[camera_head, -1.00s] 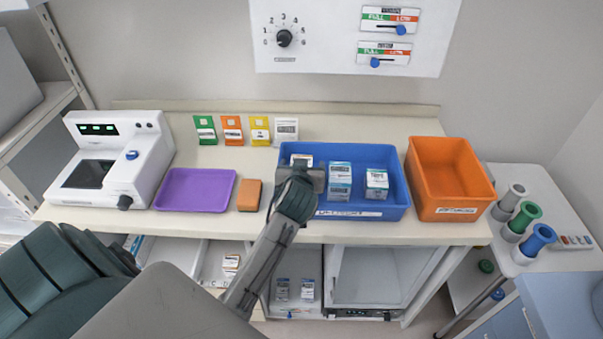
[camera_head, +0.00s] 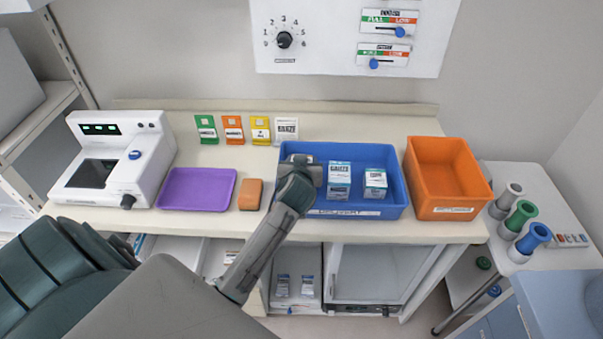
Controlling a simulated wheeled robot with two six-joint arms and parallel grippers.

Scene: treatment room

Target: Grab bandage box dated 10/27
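A blue bin (camera_head: 398,202) on the counter holds small white boxes with printed labels. One box reading GAUZE (camera_head: 339,180) stands in the middle, and another white box with a teal band (camera_head: 375,183) stands to its right. No date is legible on either. My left gripper (camera_head: 310,174) is over the left part of the bin, left of the GAUZE box. The wrist hides its fingertips and most of that part of the bin, so I cannot tell whether it is open or holding something. My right gripper is out of view.
An orange bin (camera_head: 445,188) stands right of the blue bin. A purple tray (camera_head: 197,190), an orange block (camera_head: 250,194) and a white device (camera_head: 112,160) are to the left. Colored cards line the back. More boxes (camera_head: 282,286) sit on the shelf below.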

